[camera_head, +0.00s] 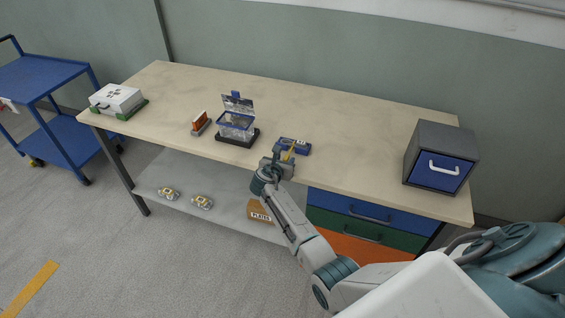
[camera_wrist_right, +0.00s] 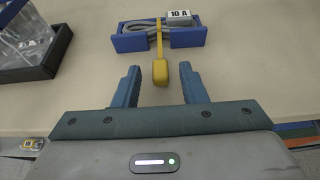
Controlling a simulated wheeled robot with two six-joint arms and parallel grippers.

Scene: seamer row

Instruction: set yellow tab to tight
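The yellow tab (camera_wrist_right: 160,70) is a thin strap or lever with a thicker rounded end, running from a blue holder (camera_wrist_right: 131,42) toward my right gripper. The holder carries a grey looped cable (camera_wrist_right: 172,32) and a grey block marked "10 A" (camera_wrist_right: 180,17). In the head view the yellow tab (camera_head: 290,154) and the blue holder (camera_head: 303,149) are at the table's front edge. My right gripper (camera_wrist_right: 159,70) is open, its fingers on either side of the tab's end with gaps visible; it also shows in the head view (camera_head: 279,162). No "tight" mark is readable. My left gripper is not in view.
A first-aid case (camera_head: 116,98) is far left, a drawer box (camera_head: 440,155) far right. The back middle is clear.

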